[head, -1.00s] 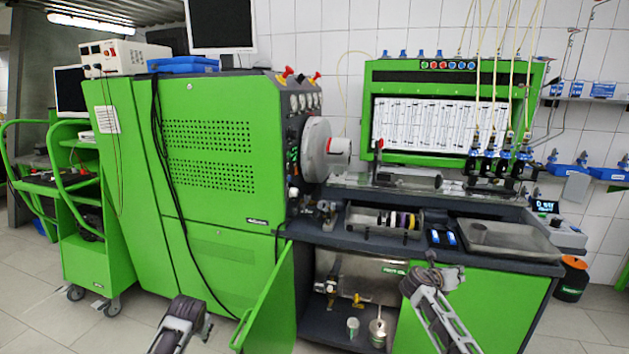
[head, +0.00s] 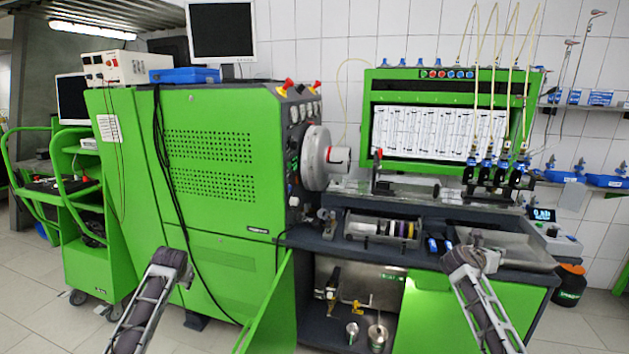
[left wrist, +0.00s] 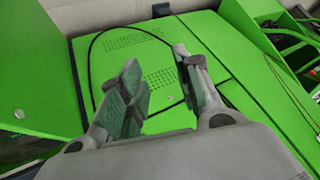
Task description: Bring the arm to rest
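My left arm (head: 145,305) reaches up from the bottom left of the head view, in front of the green cabinet. Only a small part of my left gripper (head: 187,279) shows past its dark wrist. In the left wrist view, the left gripper (left wrist: 160,75) is open, with a clear gap and nothing between its fingers. My right arm (head: 485,305) reaches up at the lower right, with its end in front of the bench tray. The right fingers are hidden or too unclear to read.
The green test cabinet (head: 215,205) has a hanging black cable (head: 163,170). The bench (head: 330,242) carries a parts tray (head: 380,240). An open green door (head: 268,310) stands below, beside a shelf with metal cups (head: 376,333). A green trolley (head: 95,255) stands left.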

